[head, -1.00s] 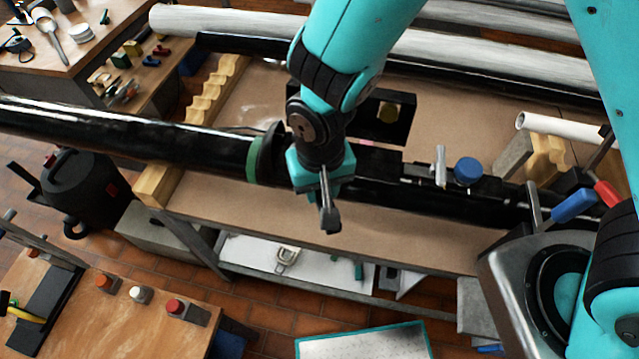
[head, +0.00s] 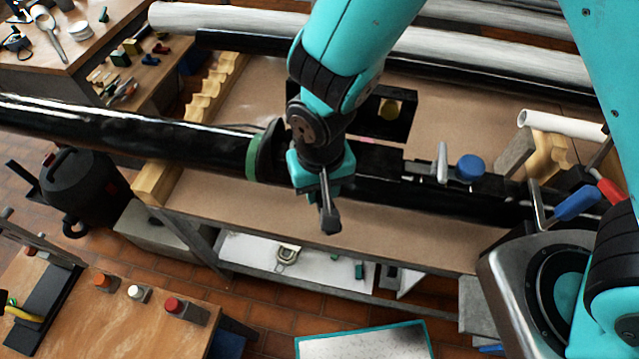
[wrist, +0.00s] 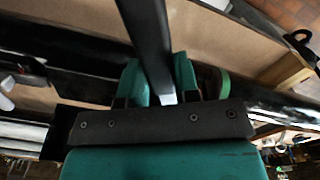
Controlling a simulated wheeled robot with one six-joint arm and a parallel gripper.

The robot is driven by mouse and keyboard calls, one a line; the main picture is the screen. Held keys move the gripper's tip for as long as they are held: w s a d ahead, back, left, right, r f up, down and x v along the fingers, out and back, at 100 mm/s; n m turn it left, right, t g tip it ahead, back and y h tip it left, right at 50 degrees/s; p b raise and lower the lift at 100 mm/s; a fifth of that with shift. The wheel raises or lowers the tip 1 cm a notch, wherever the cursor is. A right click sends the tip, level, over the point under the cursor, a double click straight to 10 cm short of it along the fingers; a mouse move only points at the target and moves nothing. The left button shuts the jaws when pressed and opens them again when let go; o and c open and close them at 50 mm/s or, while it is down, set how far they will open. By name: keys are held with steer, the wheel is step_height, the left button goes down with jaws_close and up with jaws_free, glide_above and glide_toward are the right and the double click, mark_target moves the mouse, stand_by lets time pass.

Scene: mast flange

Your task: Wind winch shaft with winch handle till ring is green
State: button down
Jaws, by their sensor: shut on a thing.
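My gripper (head: 322,185) is in the middle of the head view, over the black mast (head: 130,130), pointing down. In the wrist view, its teal fingers (wrist: 160,88) are shut on a dark bar, which looks like the winch handle (wrist: 147,40). A green ring (head: 252,160) circles the mast just left of the gripper, beside a dark flange (head: 270,148). It also shows in the wrist view (wrist: 224,85). The winch shaft is hidden behind my gripper, so I cannot tell how the handle sits on it.
A blue knob (head: 469,168) and an upright grey lever (head: 442,162) stand on the mast to the right. Blue (head: 577,203) and red (head: 609,191) grips are at the far right. A wooden bench (head: 110,325) with small parts is at lower left.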

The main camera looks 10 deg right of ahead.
steer(key=shift+f, duration=0.3)
steer(key=shift+a, duration=0.1)
steer(key=w+a+m, duration=0.1)
steer(key=a+m, duration=0.7)
steer(key=a, duration=0.1)
steer(key=shift+w+a, duration=0.2)
steer(key=shift+w, duration=0.1)
stand_by(0.6)
stand_by(0.4)
steer(key=d+n, duration=0.2)
steer(key=s+d+n, duration=0.1)
steer(key=d+n, duration=0.1)
steer(key=d, duration=0.1)
steer(key=d+n, duration=0.3)
steer(key=shift+s+d, duration=0.2)
steer(key=shift+s, duration=0.15)
steer(key=shift+d+n, duration=0.5)
steer(key=shift+d, duration=0.1)
